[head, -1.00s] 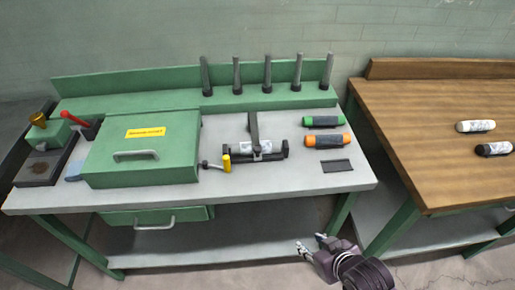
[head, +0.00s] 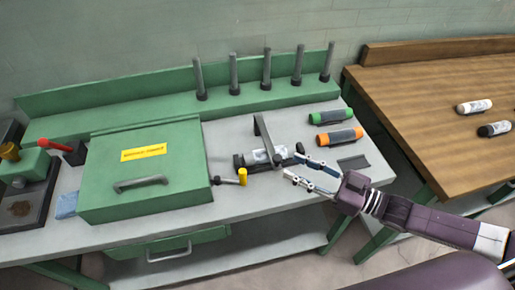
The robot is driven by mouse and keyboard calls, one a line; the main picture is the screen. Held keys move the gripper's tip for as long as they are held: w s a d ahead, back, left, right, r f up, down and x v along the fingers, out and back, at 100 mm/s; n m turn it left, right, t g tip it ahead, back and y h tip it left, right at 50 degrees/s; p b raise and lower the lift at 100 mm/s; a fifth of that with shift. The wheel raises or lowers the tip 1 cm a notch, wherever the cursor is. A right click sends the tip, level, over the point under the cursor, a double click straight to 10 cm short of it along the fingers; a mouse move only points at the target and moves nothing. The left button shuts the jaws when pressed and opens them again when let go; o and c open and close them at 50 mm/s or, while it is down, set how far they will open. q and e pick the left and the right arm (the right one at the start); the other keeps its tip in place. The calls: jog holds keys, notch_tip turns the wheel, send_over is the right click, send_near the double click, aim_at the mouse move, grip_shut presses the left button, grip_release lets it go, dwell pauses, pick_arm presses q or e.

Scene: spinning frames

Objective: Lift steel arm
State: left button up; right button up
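The steel arm (head: 263,137) is a grey bar on the dark bench device (head: 245,161). It rises above the device, with its top towards the back of the bench. A pale, shiny piece sits in the device under the arm. A crank with a yellow handle (head: 242,177) is at the device's front left. My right gripper (head: 292,167) is open and empty. Its fingertips point left, close to the device's right end, which they partly hide. I cannot tell whether they touch it. My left gripper is not in view.
A green box (head: 145,200) with a handle stands left of the device. Green (head: 331,117) and orange (head: 339,137) rolls and a dark plate (head: 353,163) lie to the right. Several dark posts (head: 233,72) line the back ledge. A wooden table (head: 430,95) adjoins at right.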

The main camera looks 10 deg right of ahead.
aim_at(277, 157)
jog(key=x, duration=0.1)
jog(key=p+x, duration=0.1)
jog(key=x, duration=0.3)
jog(key=shift+w+a+r+p, duration=0.2)
jog(key=shift+r+p, duration=0.1)
jog(key=shift+w+a+f, duration=0.1)
jog(key=shift+w+a, duration=0.15)
jog(key=shift+a, duration=0.1)
jog(key=c, duration=0.5)
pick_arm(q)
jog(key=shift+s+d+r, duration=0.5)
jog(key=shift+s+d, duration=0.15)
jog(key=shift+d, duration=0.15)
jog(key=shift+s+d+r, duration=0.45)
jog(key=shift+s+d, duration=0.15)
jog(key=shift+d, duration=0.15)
pick_arm(e)
grip_shut()
